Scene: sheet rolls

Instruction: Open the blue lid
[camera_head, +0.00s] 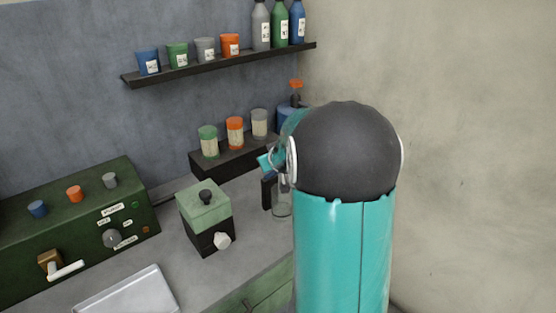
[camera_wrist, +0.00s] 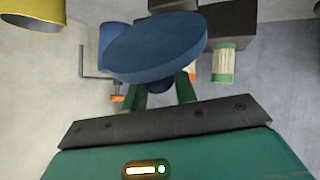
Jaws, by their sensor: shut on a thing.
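The blue lid (camera_wrist: 155,48) is a round disc with a small dark knob, seen large and tilted in the wrist view. My gripper (camera_wrist: 163,90) is shut on the knob, with its two green fingers on either side. A blue cylindrical body (camera_wrist: 112,36) shows behind the lid's left edge; I cannot tell whether the lid touches it. In the head view a blue container (camera_head: 286,117) is partly visible beside my arm. The arm hides most of the gripper and the lid there.
A low dark shelf (camera_head: 240,157) holds several labelled jars. A small box with a pale green top (camera_head: 204,205) and a green control panel (camera_head: 80,225) stand on the bench. A yellow container (camera_wrist: 32,12) is at the wrist view's upper left. A wall (camera_head: 470,150) is on the right.

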